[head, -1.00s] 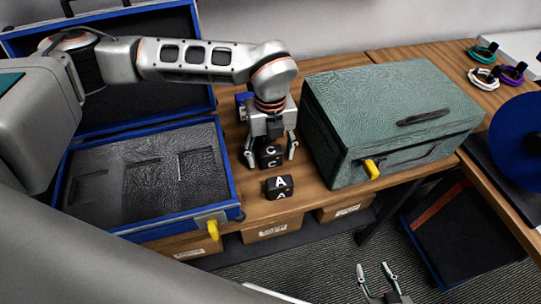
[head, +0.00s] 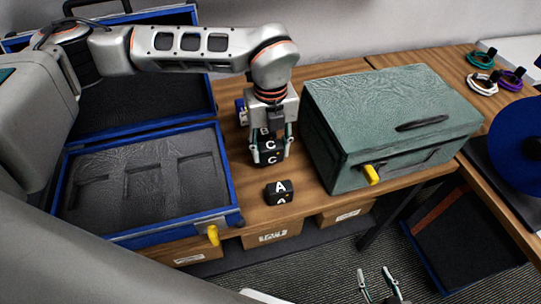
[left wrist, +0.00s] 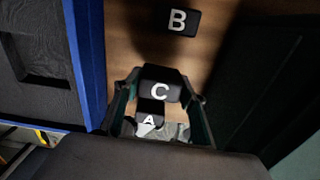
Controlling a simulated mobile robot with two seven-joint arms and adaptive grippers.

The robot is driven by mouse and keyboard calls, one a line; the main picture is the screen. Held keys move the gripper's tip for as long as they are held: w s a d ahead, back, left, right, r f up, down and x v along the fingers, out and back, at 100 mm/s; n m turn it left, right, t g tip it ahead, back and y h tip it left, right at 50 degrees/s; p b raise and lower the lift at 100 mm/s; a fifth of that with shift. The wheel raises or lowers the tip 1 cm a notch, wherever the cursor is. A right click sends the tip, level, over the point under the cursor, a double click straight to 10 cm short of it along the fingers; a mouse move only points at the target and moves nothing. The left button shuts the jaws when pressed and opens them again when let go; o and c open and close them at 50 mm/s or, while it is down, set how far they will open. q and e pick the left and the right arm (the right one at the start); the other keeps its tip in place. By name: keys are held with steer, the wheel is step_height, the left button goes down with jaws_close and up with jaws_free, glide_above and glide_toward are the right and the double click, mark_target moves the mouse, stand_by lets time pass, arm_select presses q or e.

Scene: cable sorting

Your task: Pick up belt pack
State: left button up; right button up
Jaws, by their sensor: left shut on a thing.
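Several small black belt packs with white letters are on the wooden table. My left gripper (head: 270,152) points down and is shut on belt pack C (head: 271,158), one finger on each side. In the left wrist view, belt pack C (left wrist: 160,92) sits between the fingertips. Belt pack A (head: 279,191) lies free in front of it, near the table's front edge. Belt pack B (left wrist: 177,20) lies on the other side of C; in the head view it is mostly hidden behind the gripper. My right gripper (head: 379,283) is open and empty, low at the bottom edge.
An open blue-edged case (head: 228,178) with empty foam recesses stands left of the packs. A closed green case (head: 395,100) with a yellow latch stands close on the right. Coiled cables (head: 483,84) lie at the far right. Cardboard boxes (head: 272,232) sit below the table.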

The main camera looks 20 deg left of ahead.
mark_target(272, 146)
arm_select(q)
step_height(272, 146, up, 16)
steer(key=shift+s+d, duration=0.1)
steer(key=shift+d, duration=0.05)
